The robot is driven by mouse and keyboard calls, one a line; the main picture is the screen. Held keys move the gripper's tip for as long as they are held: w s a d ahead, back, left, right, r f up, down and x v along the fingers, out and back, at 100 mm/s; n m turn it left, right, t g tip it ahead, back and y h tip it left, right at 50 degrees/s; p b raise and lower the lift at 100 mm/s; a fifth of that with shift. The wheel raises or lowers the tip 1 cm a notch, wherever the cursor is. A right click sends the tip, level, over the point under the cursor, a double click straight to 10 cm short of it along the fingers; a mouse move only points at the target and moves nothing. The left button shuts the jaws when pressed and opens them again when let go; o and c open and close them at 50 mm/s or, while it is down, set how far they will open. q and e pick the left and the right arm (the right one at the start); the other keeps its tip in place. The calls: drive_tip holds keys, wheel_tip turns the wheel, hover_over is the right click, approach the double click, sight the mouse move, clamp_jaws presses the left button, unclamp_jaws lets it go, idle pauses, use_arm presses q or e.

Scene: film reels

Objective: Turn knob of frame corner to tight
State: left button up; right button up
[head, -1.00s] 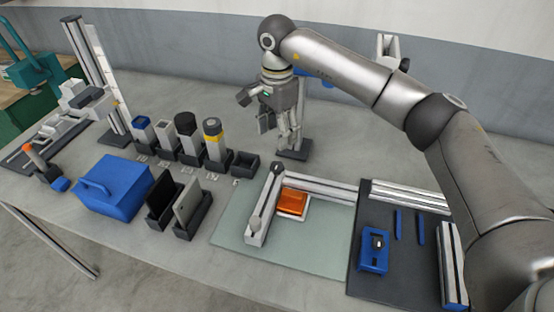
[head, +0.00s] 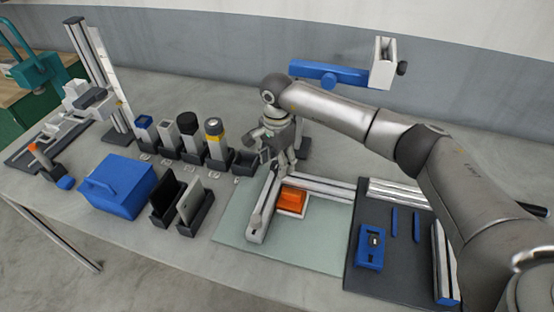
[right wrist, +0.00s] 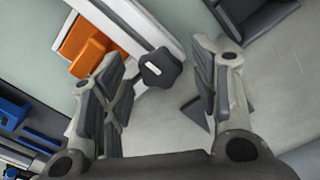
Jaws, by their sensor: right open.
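The black lobed knob (right wrist: 158,68) with a white mark sits at the end of a light metal profile in the right wrist view. In the head view this corner of the frame (head: 262,205) is largely behind my right gripper (head: 284,164), and I cannot make out the knob there. My right gripper points down over the corner. In the right wrist view its fingers (right wrist: 160,62) are apart, with the knob showing between them, closer to the left finger. I cannot tell whether a finger touches it. My left gripper is not in view.
An orange block (head: 292,198) lies inside the frame on the pale green mat (head: 310,246). Left of the mat stand black holders (head: 187,228) and a blue box (head: 117,186). Right is a dark tray (head: 400,274) with blue parts. A blue arm (head: 328,73) stands behind.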

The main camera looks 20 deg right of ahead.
drive_tip(key=c, duration=1.1)
drive_tip(key=shift+o, duration=0.2)
